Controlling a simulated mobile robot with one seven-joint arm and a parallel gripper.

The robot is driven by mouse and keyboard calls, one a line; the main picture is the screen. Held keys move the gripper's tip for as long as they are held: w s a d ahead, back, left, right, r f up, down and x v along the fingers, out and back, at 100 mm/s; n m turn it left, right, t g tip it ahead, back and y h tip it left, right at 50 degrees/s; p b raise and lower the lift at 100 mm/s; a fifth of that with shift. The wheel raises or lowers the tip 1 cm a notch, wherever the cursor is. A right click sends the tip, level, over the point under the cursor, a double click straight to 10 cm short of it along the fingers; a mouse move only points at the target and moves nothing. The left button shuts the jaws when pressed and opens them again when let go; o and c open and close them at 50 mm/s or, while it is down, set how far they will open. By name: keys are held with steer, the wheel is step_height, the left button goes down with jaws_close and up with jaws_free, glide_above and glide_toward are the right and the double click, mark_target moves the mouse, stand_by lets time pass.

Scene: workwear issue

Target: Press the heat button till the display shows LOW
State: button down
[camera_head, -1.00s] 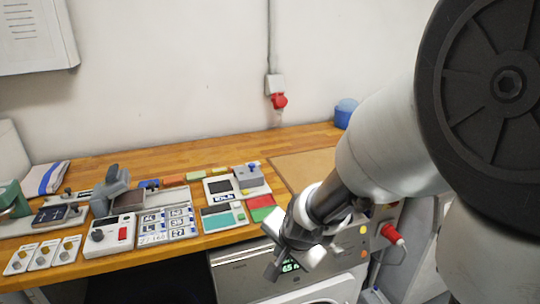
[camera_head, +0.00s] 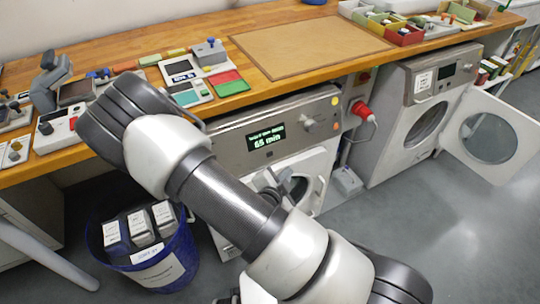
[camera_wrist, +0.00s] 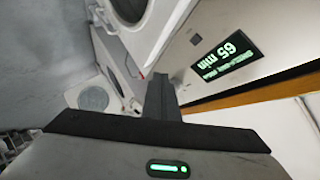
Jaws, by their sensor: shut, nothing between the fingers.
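The near machine's display (camera_head: 266,137) is lit green and reads "65 min" under a small line that I cannot read. It also shows upside down in the wrist view (camera_wrist: 227,58). The display stands on the machine's grey front panel (camera_head: 222,140). My gripper (camera_head: 268,184) is below the display, in front of the machine's round door, partly hidden by my arm. In the wrist view its fingers (camera_wrist: 160,98) are shut, empty, and apart from the panel.
A wooden worktop (camera_head: 225,107) with small devices runs above the machine. A blue bin (camera_head: 165,262) with boxes stands on the floor at left. A second machine (camera_head: 405,140) with its door (camera_head: 487,137) open stands at right.

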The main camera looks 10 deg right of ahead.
mark_target(270, 154)
steer(key=shift+w, duration=0.1)
steer(key=shift+w+a+f+b, duration=0.3)
steer(key=shift+w+a+f, duration=0.15)
steer(key=shift+w, duration=0.85)
steer(key=shift+w+a+f+b, duration=0.35)
steer(key=shift+w+a+f, duration=0.1)
steer(key=shift+w, duration=0.85)
steer(key=shift+w+a+f+b, duration=0.3)
steer(key=shift+w+a+f, duration=0.15)
steer(key=shift+w, duration=0.85)
steer(key=shift+w+f, duration=0.1)
steer(key=shift+w+b, duration=0.3)
steer(key=shift+b, duration=0.1)
steer(key=shift+w+a+f, duration=0.2)
steer(key=shift+w, duration=0.1)
steer(key=shift+s+r, duration=0.1)
steer(key=shift+s, duration=0.05)
steer(key=shift+s+d+r, duration=0.2)
steer(key=shift+s+d, duration=0.05)
steer(key=shift+s, duration=0.3)
